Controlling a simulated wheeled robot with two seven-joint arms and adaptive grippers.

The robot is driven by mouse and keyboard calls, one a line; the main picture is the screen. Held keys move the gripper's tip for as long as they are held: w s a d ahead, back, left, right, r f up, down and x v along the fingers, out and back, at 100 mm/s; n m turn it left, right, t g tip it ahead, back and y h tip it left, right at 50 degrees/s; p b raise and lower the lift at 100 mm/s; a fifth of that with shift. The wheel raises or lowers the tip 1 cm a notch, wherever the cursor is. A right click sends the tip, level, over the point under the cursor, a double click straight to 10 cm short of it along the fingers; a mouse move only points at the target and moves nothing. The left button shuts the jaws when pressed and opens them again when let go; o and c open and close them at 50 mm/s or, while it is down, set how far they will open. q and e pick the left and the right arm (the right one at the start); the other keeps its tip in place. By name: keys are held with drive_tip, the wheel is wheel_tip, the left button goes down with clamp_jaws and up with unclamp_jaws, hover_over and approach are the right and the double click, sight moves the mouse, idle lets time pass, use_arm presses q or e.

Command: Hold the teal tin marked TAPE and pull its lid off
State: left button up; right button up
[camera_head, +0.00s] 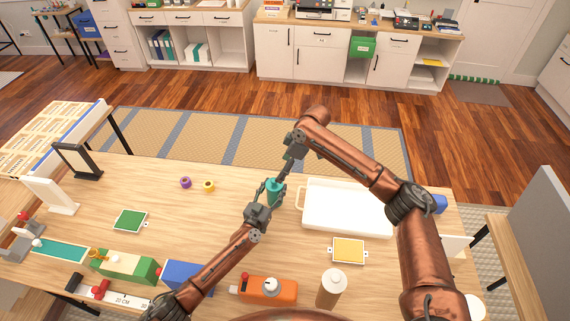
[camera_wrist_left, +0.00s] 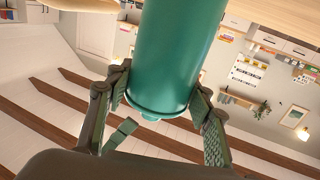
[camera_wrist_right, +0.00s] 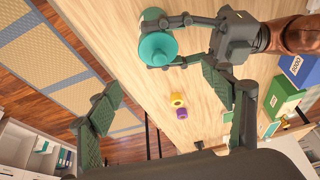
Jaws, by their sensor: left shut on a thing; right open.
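The teal tin (camera_head: 274,189) is held above the wooden table by my left gripper (camera_head: 268,198), which is shut around its body. In the left wrist view the tin (camera_wrist_left: 175,60) stands between the two fingers (camera_wrist_left: 160,105) of that gripper. The right wrist view shows the tin's round teal end (camera_wrist_right: 158,48) with a knob-like part beside it. No TAPE marking is legible. My right gripper (camera_head: 282,172) is above the tin. Its fingers (camera_wrist_right: 170,105) are spread and empty in the right wrist view, with the tin beyond them, apart from both fingertips.
A white tray (camera_head: 345,229) lies right of the tin. Purple (camera_head: 185,182) and yellow (camera_head: 208,186) tape rolls lie to the left. An orange box (camera_head: 265,291), a brown bottle (camera_head: 332,288) and a blue box (camera_head: 188,275) stand near the front. Bare table surrounds the rolls.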

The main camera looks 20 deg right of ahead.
sight(272, 179)
drive_tip(key=x, duration=1)
drive_tip(key=shift+w+a+f, duration=0.1)
drive_tip(key=shift+w+a, duration=0.05)
drive_tip(key=c, duration=1.4)
drive_tip(key=shift+r, duration=0.2)
drive_tip(key=shift+r, duration=1)
drive_tip(key=shift+r, duration=0.1)
